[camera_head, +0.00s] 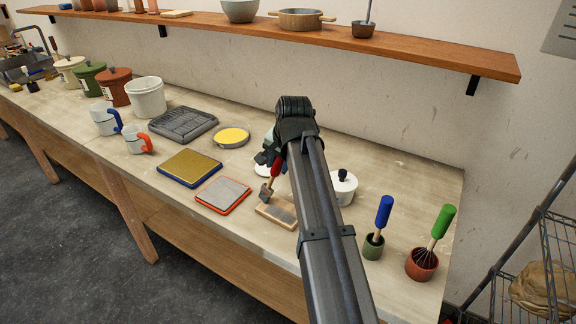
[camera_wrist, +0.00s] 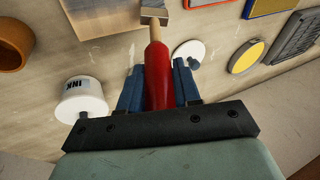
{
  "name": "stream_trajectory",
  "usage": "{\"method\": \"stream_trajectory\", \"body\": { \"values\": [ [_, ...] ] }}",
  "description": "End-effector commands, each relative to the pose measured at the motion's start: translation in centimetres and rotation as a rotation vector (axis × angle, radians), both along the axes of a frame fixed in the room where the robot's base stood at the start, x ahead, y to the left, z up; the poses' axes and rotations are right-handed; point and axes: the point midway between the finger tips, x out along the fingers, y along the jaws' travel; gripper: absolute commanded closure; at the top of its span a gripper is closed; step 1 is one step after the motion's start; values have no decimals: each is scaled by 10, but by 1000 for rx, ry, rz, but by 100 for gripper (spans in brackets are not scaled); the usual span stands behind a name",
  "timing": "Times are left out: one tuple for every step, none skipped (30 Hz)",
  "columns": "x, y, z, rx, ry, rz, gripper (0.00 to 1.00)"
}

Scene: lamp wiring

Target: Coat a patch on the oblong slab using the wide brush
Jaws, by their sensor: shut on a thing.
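A brush with a red handle (camera_head: 275,170) and a pale wooden neck is in my gripper (camera_head: 268,157), bristle end pointing down. In the wrist view its red handle (camera_wrist: 157,75) is between the blue fingers of my gripper (camera_wrist: 158,90), with its wide head (camera_wrist: 154,14) at the top edge. The oblong slab (camera_head: 268,212) lies flat on the bench, light wood with a darker area on top. It also shows in the wrist view (camera_wrist: 95,12), left of the brush head. The brush head is by the slab's far left end; I cannot tell whether they touch.
Red-edged (camera_head: 223,194) and blue-edged (camera_head: 190,167) pads lie left. Green (camera_head: 373,247) and terracotta (camera_head: 421,264) cups holding tools stand right. A shelf (camera_head: 400,45) runs above.

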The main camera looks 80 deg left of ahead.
Motion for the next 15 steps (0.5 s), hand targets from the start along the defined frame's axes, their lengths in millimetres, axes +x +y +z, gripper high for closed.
{"method": "stream_trajectory", "body": {
  "values": [
    [-4,5,0,0,0,1,98],
    [-5,7,0,0,0,0,98],
    [-5,10,0,-1,0,-1,98],
    [-1,12,0,-1,0,-2,98],
    [1,13,0,-1,0,-2,98],
    [4,16,0,-1,0,-2,98],
    [6,18,0,-1,0,-2,98],
    [7,15,0,-1,0,-2,98],
    [10,10,0,0,-1,-2,98],
    [12,7,0,0,-1,-2,98],
    [14,5,-1,0,0,-3,98],
    [16,2,-1,0,0,-3,98],
    [18,0,0,0,-1,-2,98],
    [20,-2,0,0,-1,-2,98],
    [22,-4,0,0,-1,-1,98]
  ]
}}
